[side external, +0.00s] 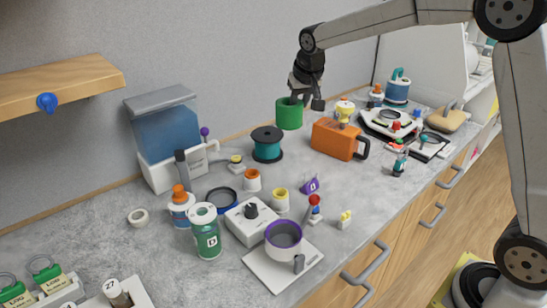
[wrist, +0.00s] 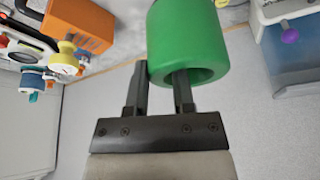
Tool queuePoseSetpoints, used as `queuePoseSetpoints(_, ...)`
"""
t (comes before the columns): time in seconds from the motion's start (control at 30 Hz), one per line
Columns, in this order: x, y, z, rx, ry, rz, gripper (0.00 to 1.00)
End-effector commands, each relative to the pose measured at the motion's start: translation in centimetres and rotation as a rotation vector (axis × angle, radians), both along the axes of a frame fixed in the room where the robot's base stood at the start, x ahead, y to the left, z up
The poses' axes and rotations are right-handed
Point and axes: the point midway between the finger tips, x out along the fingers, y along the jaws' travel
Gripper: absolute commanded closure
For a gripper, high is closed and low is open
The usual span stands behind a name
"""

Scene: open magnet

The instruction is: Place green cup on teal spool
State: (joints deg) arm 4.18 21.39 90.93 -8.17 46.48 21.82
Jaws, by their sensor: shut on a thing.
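The green cup (side external: 289,115) is in my gripper (side external: 303,98), behind and slightly right of the teal spool in the side view. In the wrist view the cup (wrist: 188,38) has its open end towards my gripper (wrist: 162,82). One finger reaches inside the opening and the other is outside, so the jaws are shut on the cup wall. The cup looks upright; I cannot tell exactly how high it is above the counter. The teal spool (side external: 267,146), with black flanges, stands on the counter. I cannot make it out in the wrist view.
An orange mug-like container (side external: 335,139) stands right of the spool. A blue-tanked machine (side external: 168,137) is on the left, by the wall. Small orange (side external: 252,180) and yellow (side external: 280,199) cups are in front of the spool. Bare counter lies between the spool and the orange container.

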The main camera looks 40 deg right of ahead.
Motion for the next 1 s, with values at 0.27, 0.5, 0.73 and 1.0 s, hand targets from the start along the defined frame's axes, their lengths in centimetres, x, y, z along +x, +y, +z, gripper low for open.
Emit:
queuePoseSetpoints(0.27,0.2,-2.2,0.5,-0.003,-0.003,-0.059,1.0)
queuePoseSetpoints(0.5,0.7,-2.2,0.3,-0.003,-0.004,-0.058,1.0)
queuePoseSetpoints(0.73,2.8,-2.4,-0.8,-0.003,-0.003,-0.057,1.0)
queuePoseSetpoints(1.0,5.9,-2.8,-2.1,-0.002,-0.002,-0.057,1.0)
